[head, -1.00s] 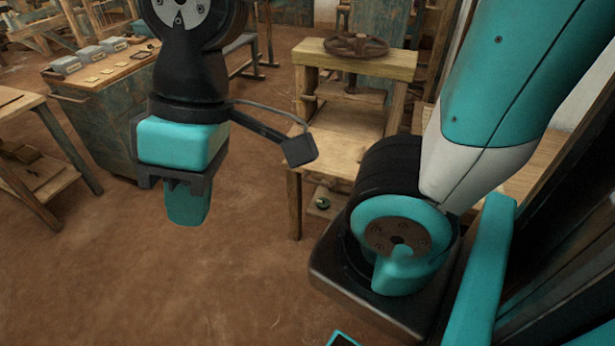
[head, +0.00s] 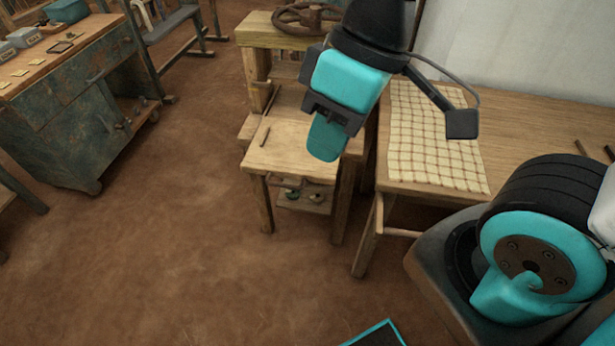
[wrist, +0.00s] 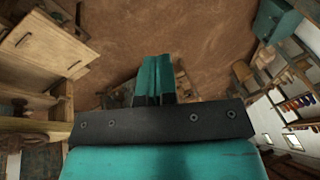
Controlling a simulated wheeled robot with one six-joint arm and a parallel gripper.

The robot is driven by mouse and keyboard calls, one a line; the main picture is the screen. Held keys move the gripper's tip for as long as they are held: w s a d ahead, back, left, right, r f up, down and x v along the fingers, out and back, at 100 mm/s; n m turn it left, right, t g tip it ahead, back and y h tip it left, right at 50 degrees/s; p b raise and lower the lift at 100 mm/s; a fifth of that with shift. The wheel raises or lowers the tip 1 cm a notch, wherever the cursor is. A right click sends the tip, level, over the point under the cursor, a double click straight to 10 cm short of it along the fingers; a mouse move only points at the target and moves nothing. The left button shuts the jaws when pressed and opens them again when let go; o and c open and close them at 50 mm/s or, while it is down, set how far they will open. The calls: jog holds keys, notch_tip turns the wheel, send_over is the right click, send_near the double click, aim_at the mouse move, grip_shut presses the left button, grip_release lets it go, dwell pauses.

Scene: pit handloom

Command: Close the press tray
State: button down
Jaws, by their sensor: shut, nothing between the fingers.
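The press (head: 268,32) is a wooden frame with a dark handwheel (head: 305,18) on top. Its tray (head: 285,155), a pale wooden board, sticks out at the front and has a small bar handle (head: 265,136). The tray also shows at the left of the wrist view (wrist: 45,50). My gripper (head: 325,152) is shut and empty. In the head view it overlaps the tray's right part; I cannot tell its height above it. The fingers point over the floor in the wrist view (wrist: 155,68), apart from the tray.
A table with a checked cloth (head: 425,140) stands close to the press on the right. A worn green cabinet (head: 75,125) stands at the left. Small round items lie on a low shelf (head: 305,200) under the tray. The dirt floor (head: 200,230) between is clear.

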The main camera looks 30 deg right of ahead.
jog(key=w+f+n+t+h+b, duration=0.1)
jog(key=w+f+n+h+b, duration=0.2)
jog(key=w+f+n+b, duration=1.1)
jog(key=n+t+h+b, duration=0.1)
jog(key=n+h+b, duration=0.2)
jog(key=n+b, duration=0.4)
send_near(277, 185)
jog(key=s+a+r, duration=0.3)
jog(key=s, duration=0.3)
jog(key=w+d+f, duration=0.4)
jog(key=w+f, duration=0.2)
jog(key=f, duration=0.4)
jog(key=shift+f+t, duration=0.3)
